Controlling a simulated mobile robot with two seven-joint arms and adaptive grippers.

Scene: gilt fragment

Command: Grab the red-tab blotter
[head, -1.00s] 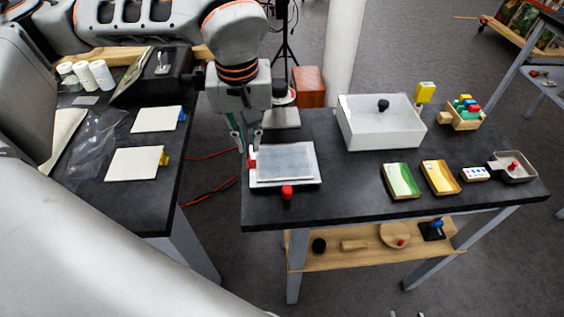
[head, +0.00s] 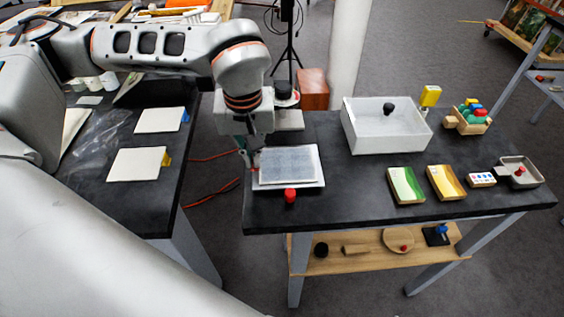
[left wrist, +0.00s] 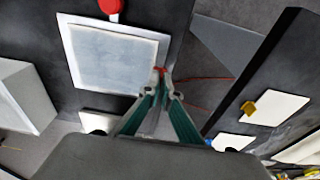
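The red-tab blotter (head: 287,163) is a grey-blue sheet lying flat in a shallow white tray (head: 321,183) at the left end of the right-hand table. In the left wrist view the blotter (left wrist: 112,57) lies ahead of the fingers, its small red tab at their tips. My left gripper (head: 248,158) reaches down at the tray's left edge; its green fingers come together at the tips on the tab in the left wrist view (left wrist: 160,76). The tab is mostly hidden in the head view. My right gripper is not in view.
A red knob (head: 290,195) stands in front of the tray. The left table holds white sheets with blue (head: 160,119) and yellow (head: 136,164) tabs. A gap separates the tables.

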